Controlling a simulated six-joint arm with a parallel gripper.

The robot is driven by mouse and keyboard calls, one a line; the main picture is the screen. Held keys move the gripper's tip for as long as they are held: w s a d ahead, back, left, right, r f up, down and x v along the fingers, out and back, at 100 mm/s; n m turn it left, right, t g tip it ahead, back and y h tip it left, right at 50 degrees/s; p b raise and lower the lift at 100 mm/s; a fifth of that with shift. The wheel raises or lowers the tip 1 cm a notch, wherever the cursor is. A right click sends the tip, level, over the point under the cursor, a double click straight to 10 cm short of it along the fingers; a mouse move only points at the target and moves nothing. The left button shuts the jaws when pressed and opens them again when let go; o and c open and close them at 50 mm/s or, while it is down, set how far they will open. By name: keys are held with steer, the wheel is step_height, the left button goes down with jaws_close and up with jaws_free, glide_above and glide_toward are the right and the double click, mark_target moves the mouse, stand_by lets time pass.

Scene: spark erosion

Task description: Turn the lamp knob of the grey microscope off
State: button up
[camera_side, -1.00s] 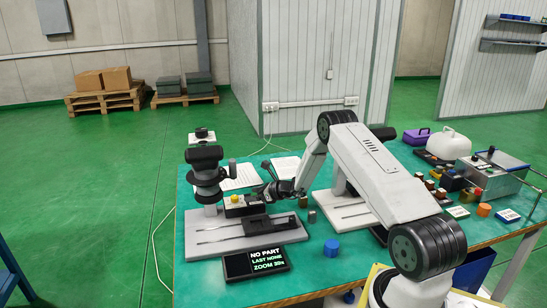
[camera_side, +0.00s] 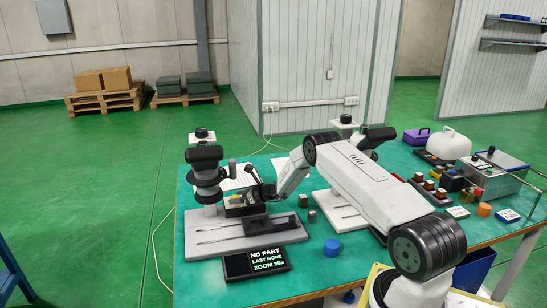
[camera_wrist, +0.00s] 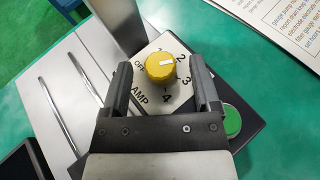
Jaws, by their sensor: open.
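The microscope (camera_side: 207,186) with a grey base plate (camera_side: 222,243) stands at the left of the table. Its yellow lamp knob (camera_wrist: 159,69) sits on a white dial marked OFF, 2, 3 and 4, with the lamp label partly covered. The knob's white pointer line points right, towards the 2. My gripper (camera_wrist: 160,74) is open, one finger on each side of the knob, with a visible gap on both sides. In the side view my gripper (camera_side: 259,190) is at the lamp box, and the knob is mostly hidden there.
A green button (camera_wrist: 231,121) is beside my right finger. A display (camera_side: 256,263) reading NO PART stands in front of the base, with a blue cap (camera_side: 331,248) to its right. A second microscope (camera_side: 345,124) is partly hidden behind my arm. Paper sheets lie behind.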

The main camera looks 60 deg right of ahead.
steer(key=shift+w+f, duration=0.2)
steer(key=shift+w, duration=0.2)
jaws_close()
steer(key=shift+w+r+n+y, duration=0.1)
steer(key=shift+w+n+y, duration=0.05)
steer(key=shift+n+y, duration=0.65)
steer(key=shift+n+g+y, duration=0.4)
steer(key=shift+n+y, duration=0.1)
steer(key=shift+y, duration=0.1)
steer(key=shift+n+y, duration=0.3)
